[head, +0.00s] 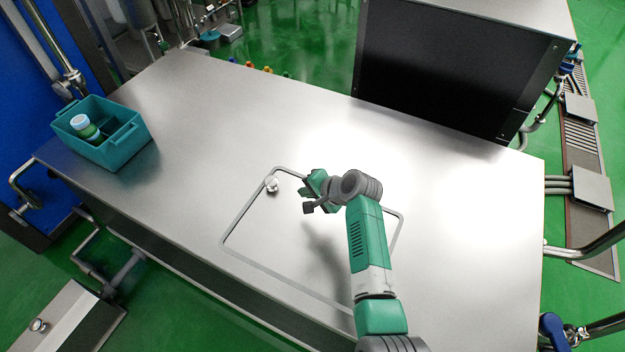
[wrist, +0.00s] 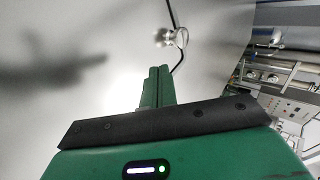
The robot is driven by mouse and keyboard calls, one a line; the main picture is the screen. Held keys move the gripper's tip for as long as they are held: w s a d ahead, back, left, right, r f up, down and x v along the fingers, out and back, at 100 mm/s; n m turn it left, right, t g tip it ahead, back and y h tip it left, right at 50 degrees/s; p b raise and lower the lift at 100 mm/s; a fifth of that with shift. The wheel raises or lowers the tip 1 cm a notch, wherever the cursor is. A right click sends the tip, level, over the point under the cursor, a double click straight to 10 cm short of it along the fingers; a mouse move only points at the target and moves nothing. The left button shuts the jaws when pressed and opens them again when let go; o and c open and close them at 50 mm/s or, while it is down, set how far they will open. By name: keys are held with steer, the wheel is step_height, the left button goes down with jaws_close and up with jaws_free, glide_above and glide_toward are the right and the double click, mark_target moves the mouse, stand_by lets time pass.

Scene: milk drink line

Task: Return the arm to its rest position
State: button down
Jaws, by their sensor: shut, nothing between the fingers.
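My arm reaches from the lower right over the steel table in the head view, with my gripper (head: 304,191) above the outlined rectangle on the table top. In the wrist view my gripper's fingers (wrist: 157,75) are together, with nothing between them. A small shiny metal knob (head: 271,184) stands on the outline, left of my gripper and apart from it. The knob also shows in the wrist view (wrist: 165,37), beyond the fingertips.
A teal crate (head: 127,147) with a white-capped green bottle (head: 84,127) in it stands at the table's left end. A large black-fronted box (head: 440,70) stands at the back right. The steel table (head: 190,110) is bare between them.

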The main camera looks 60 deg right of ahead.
steer(key=v, duration=0.2)
steer(key=shift+s+r, duration=0.1)
steer(key=shift+s, duration=0.2)
